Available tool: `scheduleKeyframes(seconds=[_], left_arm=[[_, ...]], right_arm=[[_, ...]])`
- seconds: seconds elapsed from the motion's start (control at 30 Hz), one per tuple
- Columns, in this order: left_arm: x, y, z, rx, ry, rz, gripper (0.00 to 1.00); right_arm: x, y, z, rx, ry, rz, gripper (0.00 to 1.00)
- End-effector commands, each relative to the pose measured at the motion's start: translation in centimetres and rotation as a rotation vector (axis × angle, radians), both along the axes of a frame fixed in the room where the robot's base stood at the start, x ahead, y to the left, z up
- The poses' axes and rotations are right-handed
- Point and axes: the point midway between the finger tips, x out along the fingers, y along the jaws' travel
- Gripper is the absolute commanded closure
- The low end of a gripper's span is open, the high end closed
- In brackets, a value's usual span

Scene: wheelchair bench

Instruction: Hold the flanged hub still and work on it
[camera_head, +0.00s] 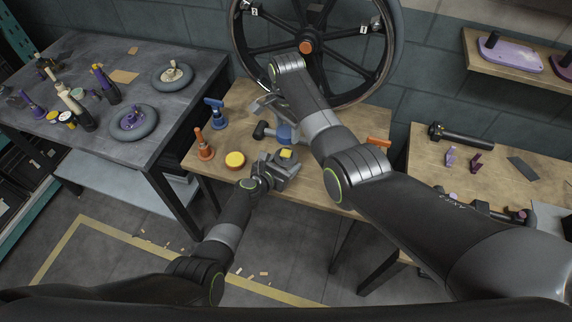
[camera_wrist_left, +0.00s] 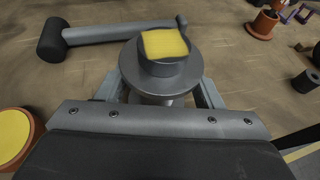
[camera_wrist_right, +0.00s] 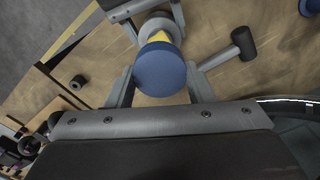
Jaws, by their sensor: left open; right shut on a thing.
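The flanged hub (camera_wrist_left: 160,80) is a grey round piece with a wide flange; a yellow square pad (camera_wrist_left: 165,44) covers its top. It stands upright on the wooden bench. My left gripper (camera_head: 279,163) is open, with a finger on either side of the hub (camera_wrist_left: 157,99). My right gripper (camera_wrist_right: 158,92) is shut on a blue round-ended thing (camera_wrist_right: 159,70), held above the bench beside the hub in the head view (camera_head: 284,131). The yellow pad (camera_wrist_right: 160,36) shows just behind the blue end. I cannot tell whether they touch.
A grey mallet (camera_wrist_left: 110,34) lies close to the hub. An orange stand (camera_head: 203,147), a blue stand (camera_head: 216,116) and a yellow-topped orange pot (camera_head: 235,160) stand left on the bench. A big spoked wheel (camera_head: 306,47) rises behind. Right of the hub the bench is mostly clear.

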Motion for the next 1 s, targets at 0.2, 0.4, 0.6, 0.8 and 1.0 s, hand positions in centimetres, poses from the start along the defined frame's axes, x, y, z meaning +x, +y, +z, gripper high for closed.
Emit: scheduleKeyframes(seconds=[0.2, 0.4, 0.6, 0.8, 1.0], left_arm=[[0.69, -0.34, -0.33, 0.004, 0.002, 0.002, 0.39], [0.81, -0.40, -0.45, 0.006, 0.003, 0.004, 0.39], [0.80, -0.40, -0.45, 0.005, 0.003, 0.003, 0.39], [0.78, -0.41, -0.45, 0.005, 0.003, 0.003, 0.64], [0.78, -0.41, -0.45, 0.004, 0.003, 0.004, 0.91]], right_arm=[[0.01, 0.01, 0.01, 0.000, 0.000, 0.000, 0.74], [0.01, 0.01, 0.01, 0.000, 0.000, 0.000, 0.74], [0.00, 0.01, 0.01, 0.000, 0.000, 0.000, 0.74], [0.01, 0.01, 0.01, 0.000, 0.000, 0.000, 0.74], [0.01, 0.01, 0.01, 0.000, 0.000, 0.000, 0.74]])
